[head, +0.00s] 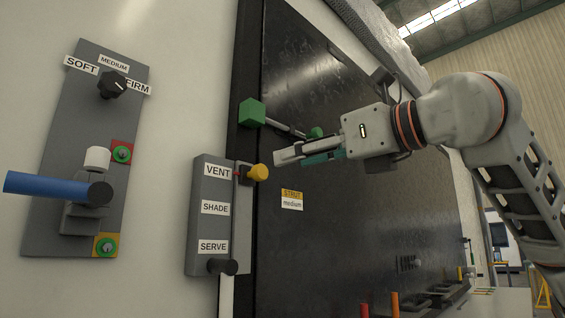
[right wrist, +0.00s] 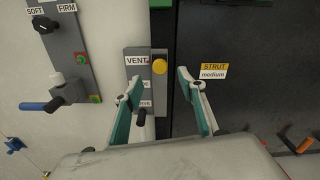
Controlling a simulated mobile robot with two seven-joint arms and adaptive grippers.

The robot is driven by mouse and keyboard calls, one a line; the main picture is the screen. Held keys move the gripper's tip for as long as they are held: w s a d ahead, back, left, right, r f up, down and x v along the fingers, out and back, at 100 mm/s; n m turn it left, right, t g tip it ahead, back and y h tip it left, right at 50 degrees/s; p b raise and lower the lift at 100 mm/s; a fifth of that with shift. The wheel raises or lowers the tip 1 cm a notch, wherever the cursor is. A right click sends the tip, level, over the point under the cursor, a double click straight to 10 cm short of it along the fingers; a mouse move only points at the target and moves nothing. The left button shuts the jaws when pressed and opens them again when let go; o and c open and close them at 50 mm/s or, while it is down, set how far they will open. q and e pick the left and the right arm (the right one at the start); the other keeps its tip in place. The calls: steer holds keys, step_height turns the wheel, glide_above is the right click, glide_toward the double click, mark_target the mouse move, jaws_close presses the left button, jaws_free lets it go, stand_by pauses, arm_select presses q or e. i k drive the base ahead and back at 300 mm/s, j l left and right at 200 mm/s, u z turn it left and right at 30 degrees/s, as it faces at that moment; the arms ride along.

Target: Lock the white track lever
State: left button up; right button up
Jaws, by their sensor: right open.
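A short white cylinder (head: 97,158) stands just above the dark pivot of a blue handle (head: 45,185) on the left grey panel (head: 75,130). They also show at the left of the right wrist view, the white piece (right wrist: 57,79) and the blue handle (right wrist: 34,106). A grey track panel (head: 205,240) marked VENT, SHADE and SERVE has a yellow knob (head: 257,172) beside VENT. My right gripper (head: 288,157) is open and empty near the yellow knob. In the right wrist view its fingers (right wrist: 158,90) stand apart on either side of the track panel. My left gripper is not in view.
A black selector knob (head: 112,85) points between MEDIUM and FIRM labels. Green buttons sit on red (head: 122,153) and yellow (head: 106,245) squares.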

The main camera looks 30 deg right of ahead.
mark_target(227, 267)
steer(key=k, duration=1)
